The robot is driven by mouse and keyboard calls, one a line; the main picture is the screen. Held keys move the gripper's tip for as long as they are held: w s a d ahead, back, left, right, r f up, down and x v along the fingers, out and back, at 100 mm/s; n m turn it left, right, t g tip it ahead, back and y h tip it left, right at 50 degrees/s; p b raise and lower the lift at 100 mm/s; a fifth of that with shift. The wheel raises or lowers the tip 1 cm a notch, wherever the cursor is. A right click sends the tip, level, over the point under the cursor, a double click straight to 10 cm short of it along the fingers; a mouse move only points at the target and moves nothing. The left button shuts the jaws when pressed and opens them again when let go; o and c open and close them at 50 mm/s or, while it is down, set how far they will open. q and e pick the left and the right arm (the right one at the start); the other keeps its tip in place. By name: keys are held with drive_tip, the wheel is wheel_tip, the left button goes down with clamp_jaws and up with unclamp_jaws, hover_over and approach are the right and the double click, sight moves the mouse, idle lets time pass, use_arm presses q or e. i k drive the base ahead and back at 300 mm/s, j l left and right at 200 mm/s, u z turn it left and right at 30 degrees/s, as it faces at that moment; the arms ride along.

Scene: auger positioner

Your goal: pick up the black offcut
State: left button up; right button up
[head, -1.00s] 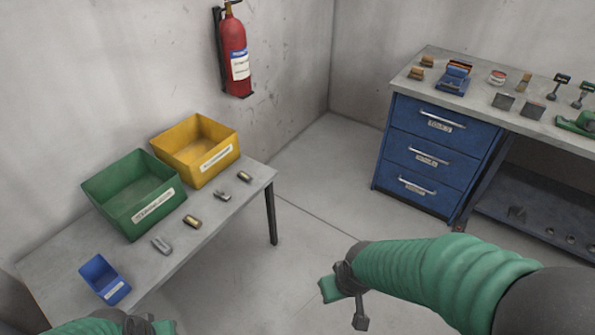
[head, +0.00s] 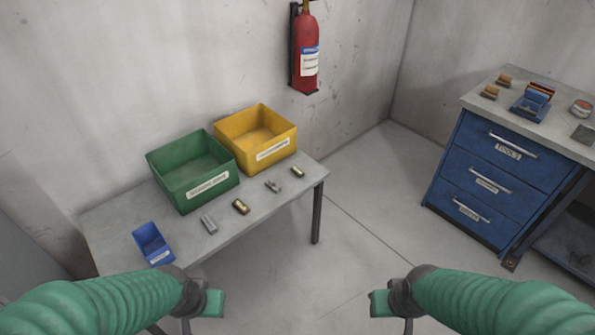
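No piece is plainly a black offcut. Several small pieces lie in a row along the front of the grey table: a grey one (head: 208,225), a dark one with brass-coloured parts (head: 240,207), another grey one (head: 273,186) and a brass-and-dark one (head: 297,172). My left gripper (head: 208,305) is in front of the table, near its front edge in the picture, apart from the pieces. My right gripper (head: 388,305) is over the floor, right of the table. Neither visibly holds anything; their finger gaps cannot be made out.
A green bin (head: 194,190), a yellow bin (head: 256,146) and a small blue tray (head: 152,244) stand on the table (head: 120,215). A blue drawer cabinet under a workbench (head: 488,180) is at right, with a dark plate (head: 583,135) on top. Open floor lies between.

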sight(296, 171)
drive_tip(key=i+j+u, duration=0.15)
drive_tip(key=i+u, duration=0.15)
drive_tip(key=i, duration=0.6)
drive_tip(key=i+l+u, duration=0.1)
drive_tip(key=i+u, duration=0.25)
drive_tip(key=i, duration=0.55)
